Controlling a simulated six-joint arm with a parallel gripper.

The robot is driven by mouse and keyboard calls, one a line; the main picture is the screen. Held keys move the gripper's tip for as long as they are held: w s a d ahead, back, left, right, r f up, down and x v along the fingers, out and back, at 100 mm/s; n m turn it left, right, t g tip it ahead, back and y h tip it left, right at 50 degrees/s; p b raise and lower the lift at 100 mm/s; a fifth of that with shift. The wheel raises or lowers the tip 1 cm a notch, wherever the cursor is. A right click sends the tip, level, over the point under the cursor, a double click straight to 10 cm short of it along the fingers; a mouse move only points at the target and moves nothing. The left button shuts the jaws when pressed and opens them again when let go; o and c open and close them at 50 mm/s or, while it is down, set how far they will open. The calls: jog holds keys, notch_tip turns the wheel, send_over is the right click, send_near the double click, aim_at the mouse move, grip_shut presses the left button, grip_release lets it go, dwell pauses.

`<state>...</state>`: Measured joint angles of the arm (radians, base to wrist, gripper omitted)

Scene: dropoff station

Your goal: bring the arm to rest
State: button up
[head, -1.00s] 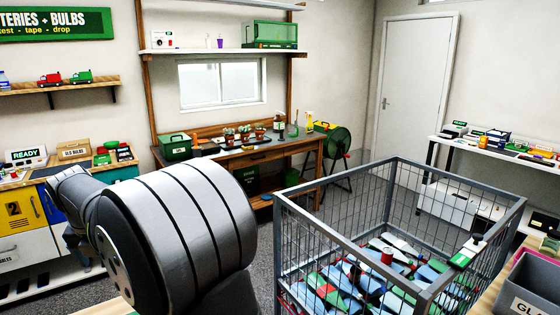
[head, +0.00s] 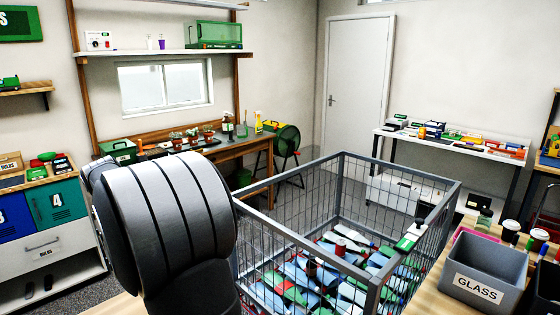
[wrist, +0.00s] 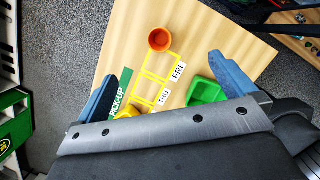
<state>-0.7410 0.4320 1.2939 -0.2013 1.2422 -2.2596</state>
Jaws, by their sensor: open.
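My gripper (wrist: 165,92) shows in the wrist view with its two blue fingers spread wide apart and nothing between them but the view of a wooden top (wrist: 130,40). The top carries yellow outlined boxes with FRI and THU labels and a green PICK-UP strip. An orange round cup (wrist: 160,39) stands beyond the fingers, a green container (wrist: 205,92) is by the right finger, and a yellow item (wrist: 127,111) is partly hidden by the gripper's bar. In the head view my grey arm fills the left centre, and the gripper is out of that view.
A wire cage (head: 345,157) full of mixed items stands right of my arm. A grey GLASS bin (head: 484,268) sits on a wooden counter at the right. A workbench (head: 222,150) and a white table (head: 455,145) stand farther back. Grey floor lies around the wooden top.

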jog(key=shift+w+d+m, duration=0.4)
jog(key=shift+w+d, duration=0.35)
jog(key=shift+d, duration=0.35)
jog(key=s+a+n+y, duration=0.1)
jog(key=s+a+n, duration=0.4)
jog(key=s+a, duration=0.9)
jog(key=shift+s+a, duration=0.15)
jog(key=shift+a, duration=0.1)
jog(key=w+d+m+h, duration=0.1)
jog(key=w+d+m, duration=0.4)
jog(key=w+d, duration=0.9)
jog(key=s+a+n+y, duration=0.1)
jog(key=s+a+n, duration=0.5)
jog(key=s+a, duration=1)
notch_tip(320, 180, down, 13)
jog(key=s+a+f, duration=0.2)
jog(key=a, duration=0.1)
jog(key=s+a+f, duration=0.5)
jog(key=a, duration=0.1)
jog(key=shift+s+a+f, duration=0.15)
jog(key=shift+s+f, duration=0.05)
jog(key=shift+s, duration=0.2)
